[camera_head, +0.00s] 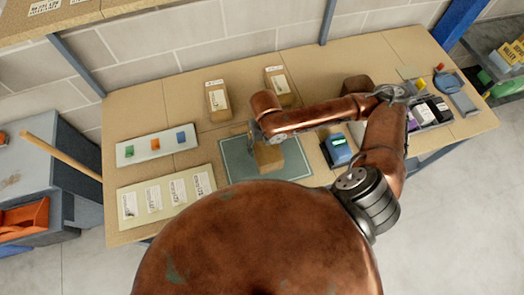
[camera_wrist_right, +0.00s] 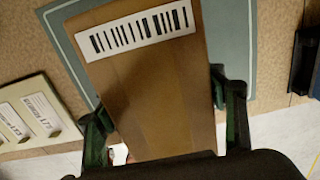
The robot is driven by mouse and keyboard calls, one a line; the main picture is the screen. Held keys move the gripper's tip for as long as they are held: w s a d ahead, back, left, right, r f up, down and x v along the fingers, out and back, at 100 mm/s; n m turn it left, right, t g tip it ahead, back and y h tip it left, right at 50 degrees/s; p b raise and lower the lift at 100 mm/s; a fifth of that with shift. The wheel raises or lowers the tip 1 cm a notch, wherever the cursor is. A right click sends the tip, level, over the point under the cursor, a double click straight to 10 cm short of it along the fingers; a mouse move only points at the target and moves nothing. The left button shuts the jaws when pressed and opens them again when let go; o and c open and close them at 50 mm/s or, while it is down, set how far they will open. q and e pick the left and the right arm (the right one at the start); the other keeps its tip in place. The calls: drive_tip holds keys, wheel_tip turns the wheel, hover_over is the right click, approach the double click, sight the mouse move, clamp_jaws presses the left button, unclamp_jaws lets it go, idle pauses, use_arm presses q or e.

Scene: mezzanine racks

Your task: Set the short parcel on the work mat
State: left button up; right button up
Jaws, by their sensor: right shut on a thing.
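My right gripper (camera_head: 259,139) is shut on a brown cardboard parcel (camera_head: 269,158) over the teal work mat (camera_head: 236,172). In the right wrist view the parcel (camera_wrist_right: 160,95) lies between the two dark fingers (camera_wrist_right: 166,122), with a white barcode label at its far end. The mat (camera_wrist_right: 228,30) shows beyond and beside it there. I cannot tell whether the parcel touches the mat. Two other labelled parcels stand at the back of the table, one left (camera_head: 217,100) and one right (camera_head: 279,86). My left gripper is not in view.
A white tray (camera_head: 128,152) with small coloured blocks and a board of label cards (camera_head: 140,211) lie left of the mat. A blue device with a lit screen (camera_head: 338,150) stands close on its right. Dark boxes (camera_head: 430,112) are further right.

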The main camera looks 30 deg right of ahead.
drive_tip(key=shift+w+d+f, duration=0.1)
drive_tip(key=shift+w+f, duration=0.85)
drive_tip(key=shift+f, duration=0.05)
drive_tip(key=shift+w+d+f, duration=0.1)
drive_tip(key=shift+w+f, duration=0.05)
drive_tip(key=shift+f, duration=1.55)
drive_tip(key=o, duration=1.8)
drive_tip(key=shift+f, duration=0.1)
drive_tip(key=shift+c, duration=0.2)
wheel_tip(320, 180, up, 12)
drive_tip(key=shift+r+p, duration=0.1)
drive_tip(key=shift+p, duration=0.4)
